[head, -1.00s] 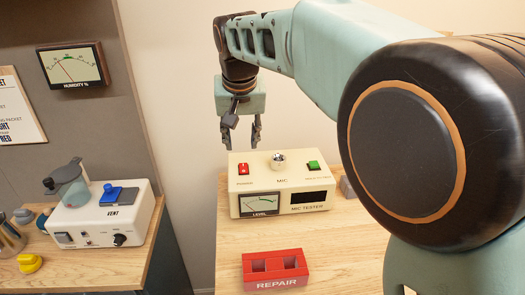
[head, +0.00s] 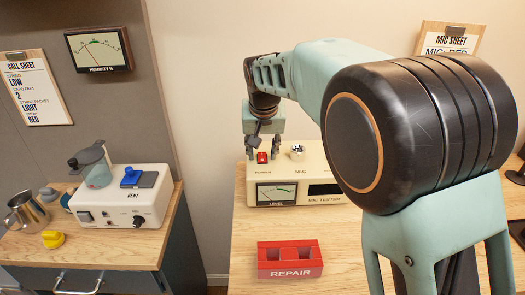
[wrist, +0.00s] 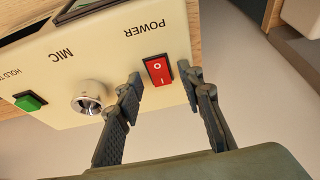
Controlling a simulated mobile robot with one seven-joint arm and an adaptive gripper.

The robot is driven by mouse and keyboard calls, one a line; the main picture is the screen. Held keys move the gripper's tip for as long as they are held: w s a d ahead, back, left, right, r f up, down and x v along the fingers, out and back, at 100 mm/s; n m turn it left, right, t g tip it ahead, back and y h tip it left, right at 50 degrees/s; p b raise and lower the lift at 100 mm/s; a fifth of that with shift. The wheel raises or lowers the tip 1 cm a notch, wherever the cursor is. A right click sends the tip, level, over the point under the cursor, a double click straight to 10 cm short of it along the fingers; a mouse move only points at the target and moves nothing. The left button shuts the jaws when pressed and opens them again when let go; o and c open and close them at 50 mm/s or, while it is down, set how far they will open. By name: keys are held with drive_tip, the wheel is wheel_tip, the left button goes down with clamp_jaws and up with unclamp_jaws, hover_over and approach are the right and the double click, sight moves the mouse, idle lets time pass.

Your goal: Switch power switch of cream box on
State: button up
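The cream box (head: 275,180), marked MIC TESTER, stands on the wooden table. Its red rocker switch (head: 262,157) sits at the left of the top under the word POWER. In the wrist view the red switch (wrist: 158,71) shows marks O and I; which side is pressed is unclear. My gripper (head: 263,148) is over the box's left end, fingers pointing down. In the wrist view my gripper (wrist: 164,78) is open and empty, its fingertips on either side of the switch. I cannot tell whether they touch the box.
A red REPAIR holder (head: 290,261) stands in front. At left, a white VENT box (head: 122,205) and a metal jug (head: 27,213) sit on another counter. Bare wood surrounds the holder.

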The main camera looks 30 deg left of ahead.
clamp_jaws()
drive_tip(key=p, duration=0.3)
drive_tip(key=shift+w+r+p, duration=0.15)
drive_tip(key=shift+r+p, duration=0.15)
drive_tip(key=shift+r, duration=0.05)
drive_tip(key=shift+a+g+h+p, duration=0.1)
drive_tip(key=shift+g+h+p, duration=0.2)
drive_tip(key=shift+g+p, duration=0.15)
drive_tip(key=g+p, duration=0.1)
drive_tip(key=p, duration=0.4)
drive_tip(key=shift+w+a+h, duration=0.15)
drive_tip(key=shift+w+h, duration=0.05)
drive_tip(key=shift+h, duration=0.1)
drive_tip(key=shift+f+g+p, duration=0.2)
drive_tip(key=shift+g+p, duration=0.05)
drive_tip(key=shift+p, duration=0.65)
unclamp_jaws()
